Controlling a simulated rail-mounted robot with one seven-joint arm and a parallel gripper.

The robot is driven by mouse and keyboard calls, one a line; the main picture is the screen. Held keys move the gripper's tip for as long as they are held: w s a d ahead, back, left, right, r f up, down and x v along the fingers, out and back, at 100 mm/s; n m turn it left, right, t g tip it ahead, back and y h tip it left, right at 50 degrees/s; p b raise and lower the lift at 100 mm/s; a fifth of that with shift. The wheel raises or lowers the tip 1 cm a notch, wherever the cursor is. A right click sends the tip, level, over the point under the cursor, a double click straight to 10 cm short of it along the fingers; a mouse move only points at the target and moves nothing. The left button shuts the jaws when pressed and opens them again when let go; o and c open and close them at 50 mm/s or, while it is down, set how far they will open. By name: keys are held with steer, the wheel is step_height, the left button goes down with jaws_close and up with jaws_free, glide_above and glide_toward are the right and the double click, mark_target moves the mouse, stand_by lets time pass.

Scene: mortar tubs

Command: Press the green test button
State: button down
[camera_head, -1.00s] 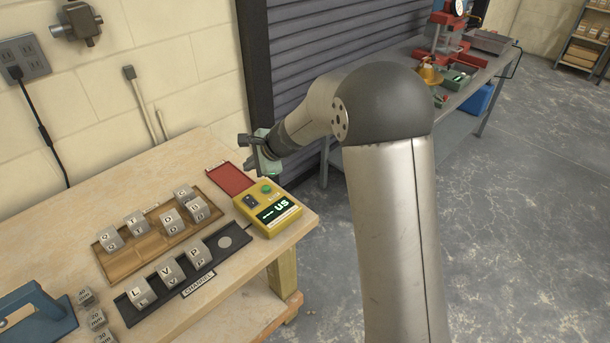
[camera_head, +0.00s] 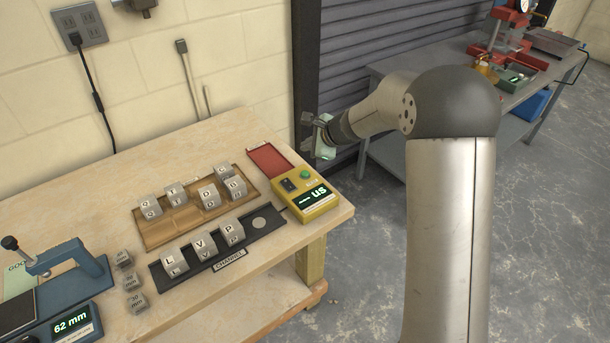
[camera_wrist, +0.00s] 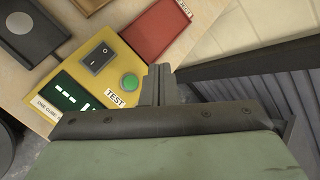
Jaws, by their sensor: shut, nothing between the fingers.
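The green test button (camera_wrist: 130,82) sits on the top face of the yellow tester (camera_wrist: 97,68), beside a black rocker switch and a "TEST" label. My gripper (camera_head: 318,140) is above and behind the tester in the head view. In the wrist view the shut fingertips of my gripper (camera_wrist: 161,72) show just right of the button, with nothing between them. I cannot tell their height above it.
A red tray (camera_head: 270,160) lies behind the tester. A wooden tray (camera_head: 178,235) with several letter cubes and a black channel rack (camera_head: 278,235) with three cubes lie to the left. A blue gauge (camera_head: 68,262) reads 62 mm. The grey shutter stands behind my arm.

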mark_target(308, 175)
step_height(308, 175, down, 7)
steer(key=b, duration=0.5)
steer(key=shift+f+b, duration=0.15)
steer(key=shift+b, duration=0.15)
steer(key=shift+f, duration=0.1)
stand_by(1.4)
steer(key=shift+f+b, duration=0.3)
steer(key=shift+b, duration=0.2)
steer(key=shift+f+b, duration=0.45)
stand_by(0.5)
stand_by(0.3)
steer(key=shift+r+p, duration=0.65)
steer(key=shift+r, duration=0.25)
steer(key=shift+r, duration=0.1)
step_height(308, 175, up, 5)
steer(key=p, duration=0.4)
